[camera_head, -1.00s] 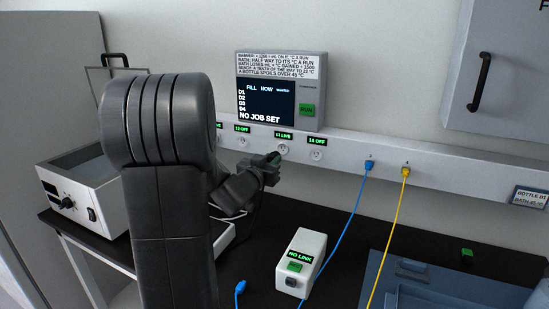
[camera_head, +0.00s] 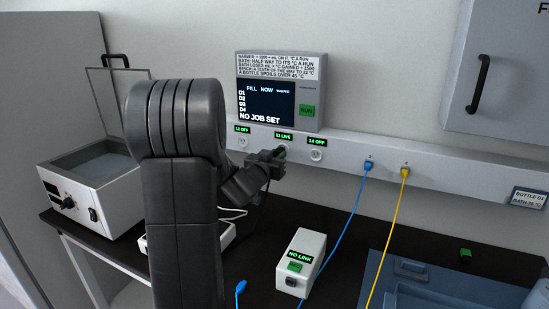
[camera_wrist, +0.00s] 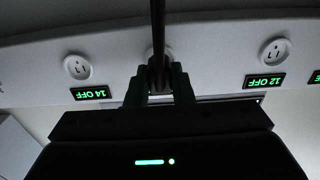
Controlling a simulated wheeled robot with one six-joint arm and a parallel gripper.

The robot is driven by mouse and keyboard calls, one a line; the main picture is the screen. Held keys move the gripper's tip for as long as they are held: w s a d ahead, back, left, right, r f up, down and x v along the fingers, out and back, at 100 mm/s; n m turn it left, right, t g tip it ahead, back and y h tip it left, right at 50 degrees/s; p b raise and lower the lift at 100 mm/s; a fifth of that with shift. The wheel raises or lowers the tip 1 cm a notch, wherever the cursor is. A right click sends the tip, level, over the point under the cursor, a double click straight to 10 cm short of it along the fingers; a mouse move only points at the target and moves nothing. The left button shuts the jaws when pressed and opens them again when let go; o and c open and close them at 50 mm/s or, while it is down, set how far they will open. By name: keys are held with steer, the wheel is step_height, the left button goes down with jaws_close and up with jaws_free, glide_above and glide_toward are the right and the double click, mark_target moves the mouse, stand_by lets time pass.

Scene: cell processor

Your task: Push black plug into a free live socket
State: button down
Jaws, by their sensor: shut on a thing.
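My gripper (camera_head: 274,157) is shut on the black plug, right in front of the socket under the 13 LIVE label (camera_head: 283,135). In the wrist view my gripper (camera_wrist: 158,75) holds the dark plug (camera_wrist: 157,68), with its cord running up the picture. The plug and gripper cover most of socket 13; a bit of its pale rim (camera_wrist: 149,53) shows beside the cord. I cannot tell whether the plug touches or has entered it. Socket 12 (camera_head: 242,142), labelled OFF, and socket 14 (camera_head: 316,155), labelled OFF, are empty on either side.
The sockets sit in a pale wall rail (camera_head: 340,150). Blue (camera_head: 346,215) and yellow (camera_head: 392,235) cables are plugged in farther right. A display (camera_head: 266,103) reads NO JOB SET. A NO LINK box (camera_head: 300,262) and a bath unit (camera_head: 95,190) stand on the dark bench (camera_head: 440,205).

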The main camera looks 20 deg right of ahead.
steer(key=shift+w+d, duration=0.1)
steer(key=shift+w+d, duration=0.15)
stand_by(0.3)
steer(key=shift+w+d, duration=0.2)
steer(key=shift+d, duration=0.05)
stand_by(0.4)
steer(key=c, duration=1.2)
jaws_free()
steer(key=shift+a, duration=0.1)
steer(key=b+v, duration=0.1)
steer(key=v, duration=1.2)
steer(key=shift+s+a+b, duration=0.15)
steer(key=shift+s+b, duration=0.15)
steer(key=shift+b, duration=0.05)
